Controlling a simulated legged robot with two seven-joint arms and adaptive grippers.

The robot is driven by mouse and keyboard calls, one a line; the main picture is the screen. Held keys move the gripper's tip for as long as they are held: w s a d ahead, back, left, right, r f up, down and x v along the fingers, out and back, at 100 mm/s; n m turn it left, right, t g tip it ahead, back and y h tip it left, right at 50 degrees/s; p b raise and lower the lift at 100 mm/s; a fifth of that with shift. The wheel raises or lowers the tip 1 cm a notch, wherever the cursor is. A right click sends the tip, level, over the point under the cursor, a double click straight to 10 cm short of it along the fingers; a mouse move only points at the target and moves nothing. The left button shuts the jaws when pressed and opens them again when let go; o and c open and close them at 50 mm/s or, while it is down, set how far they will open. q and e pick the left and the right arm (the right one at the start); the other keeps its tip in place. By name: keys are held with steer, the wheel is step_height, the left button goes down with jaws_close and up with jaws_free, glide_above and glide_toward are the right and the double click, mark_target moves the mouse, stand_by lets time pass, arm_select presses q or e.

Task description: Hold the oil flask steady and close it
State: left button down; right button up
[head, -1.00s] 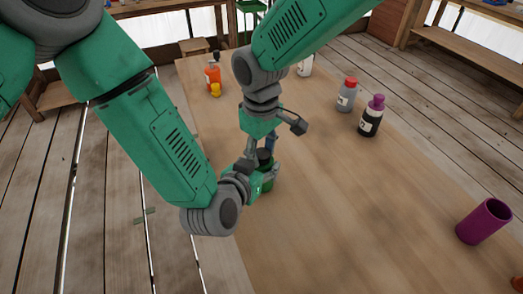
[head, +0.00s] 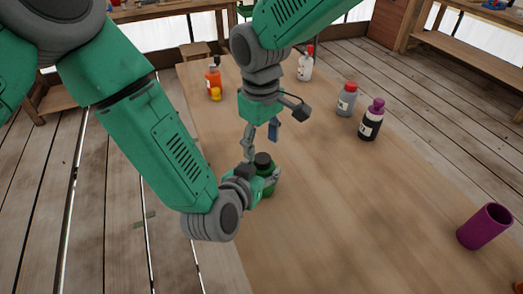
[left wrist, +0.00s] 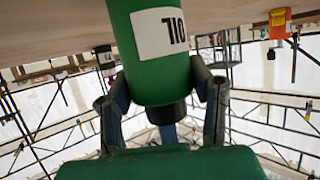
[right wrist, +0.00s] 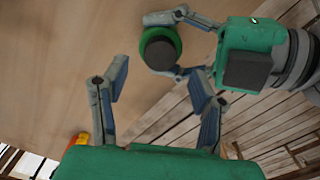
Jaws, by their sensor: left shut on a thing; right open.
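The oil flask (head: 266,181) is a green bottle standing on the table with a black cap (head: 263,159) on its top. In the left wrist view the flask (left wrist: 160,75) appears inverted, with a white "OIL" label and the black cap (left wrist: 166,113) at its lower end. My left gripper (head: 256,177) is shut around the flask; its fingers also show on both sides of the flask in the right wrist view (right wrist: 180,45). My right gripper (head: 262,140) is open and empty, above the cap and apart from it. The right wrist view shows the cap (right wrist: 159,54) ahead of its open fingers (right wrist: 158,95).
White (head: 305,66), grey (head: 347,100) and black-and-purple (head: 371,121) bottles stand at the right. A purple cup (head: 483,228) is near right. The table middle is clear.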

arm_select(q)
steer(key=shift+w, duration=0.1)
arm_select(e)
steer(key=shift+r, duration=0.15)
steer(key=shift+c, duration=0.4)
steer(key=shift+s+a+r+n, duration=0.1)
steer(key=shift+s+n, duration=0.1)
steer(key=shift+n, duration=0.4)
steer(key=shift+s+a+r+n, duration=0.1)
steer(key=shift+s+n, duration=0.1)
steer(key=shift+n, duration=0.4)
steer(key=shift+s+r+n, duration=0.1)
steer(key=shift+r+n, duration=0.1)
steer(key=shift+n, duration=0.6)
steer(key=n, duration=0.1)
steer(key=r+n, duration=0.1)
steer(key=n, duration=0.1)
steer(key=shift+w+r, duration=0.15)
steer(key=shift+w, duration=0.1)
arm_select(q)
steer(key=shift+d, duration=0.1)
arm_select(e)
steer(key=shift+w+d+r+n, duration=0.35)
steer(key=shift+r+n, duration=0.1)
steer(key=shift+n, duration=0.25)
steer(key=shift+a, duration=0.1)
